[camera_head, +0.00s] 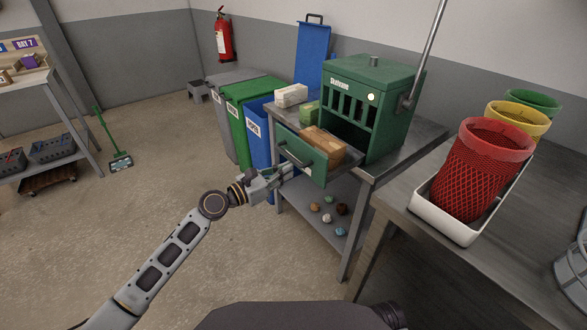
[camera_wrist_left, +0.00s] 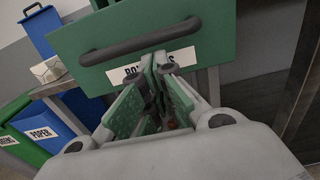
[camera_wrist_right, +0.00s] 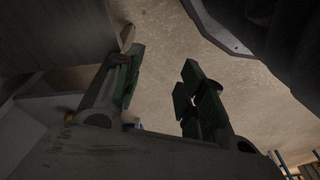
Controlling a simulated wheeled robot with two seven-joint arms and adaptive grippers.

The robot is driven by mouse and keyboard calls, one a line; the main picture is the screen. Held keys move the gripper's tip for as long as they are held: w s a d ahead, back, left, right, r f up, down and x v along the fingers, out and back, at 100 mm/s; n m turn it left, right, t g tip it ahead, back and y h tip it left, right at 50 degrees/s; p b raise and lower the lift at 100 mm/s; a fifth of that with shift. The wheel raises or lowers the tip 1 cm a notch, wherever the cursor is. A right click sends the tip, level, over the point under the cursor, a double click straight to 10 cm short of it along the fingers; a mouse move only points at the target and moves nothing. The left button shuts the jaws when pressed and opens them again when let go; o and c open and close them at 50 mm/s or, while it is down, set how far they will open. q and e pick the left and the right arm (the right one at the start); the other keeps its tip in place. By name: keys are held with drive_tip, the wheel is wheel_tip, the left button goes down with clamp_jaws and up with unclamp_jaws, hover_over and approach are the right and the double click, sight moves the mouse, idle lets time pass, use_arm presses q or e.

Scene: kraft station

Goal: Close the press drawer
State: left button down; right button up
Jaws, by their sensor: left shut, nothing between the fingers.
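The green press (camera_head: 372,105) stands on a metal table, with its drawer (camera_head: 312,160) pulled out toward the front left. A brown block (camera_head: 325,145) lies in the drawer. The drawer front with its dark bar handle (camera_wrist_left: 138,40) and a partly covered white label fills the top of the left wrist view. My left gripper (camera_head: 286,172) is shut and empty, with its fingertips (camera_wrist_left: 160,66) just below the handle, in front of the label. Whether they touch the front I cannot tell. My right gripper (camera_wrist_right: 160,80) shows only in its wrist view, open and empty.
Wrapped blocks (camera_head: 291,95) lie on the table left of the press. Grey, green and blue bins (camera_head: 262,130) stand behind. A white tray (camera_head: 443,222) with a red mesh basket (camera_head: 482,170) is on the right table. Several small balls lie on the lower shelf (camera_head: 325,225).

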use_arm(q)
drive_tip(key=x, duration=0.3)
drive_tip(key=shift+d, duration=0.1)
use_arm(e)
drive_tip(key=shift+w+a+r, duration=0.15)
drive_tip(key=shift+w+r, duration=0.35)
drive_tip(key=shift+r, duration=0.35)
drive_tip(key=shift+s+f, duration=0.1)
drive_tip(key=shift+f, duration=0.05)
use_arm(q)
drive_tip(key=shift+w+d, duration=0.1)
drive_tip(key=p+x, duration=0.2)
drive_tip(key=x, duration=1.4)
drive_tip(key=shift+w+d+b, duration=0.15)
drive_tip(key=shift+d+b, duration=0.05)
drive_tip(key=shift+b, duration=0.1)
drive_tip(key=shift+x, duration=0.85)
use_arm(e)
drive_tip(key=shift+w+d+f, duration=0.25)
drive_tip(key=shift+d+f, duration=0.2)
drive_tip(key=shift+d, duration=0.1)
drive_tip(key=shift+w+d+f, duration=0.25)
drive_tip(key=shift+d+f, duration=0.15)
drive_tip(key=shift+d, duration=0.15)
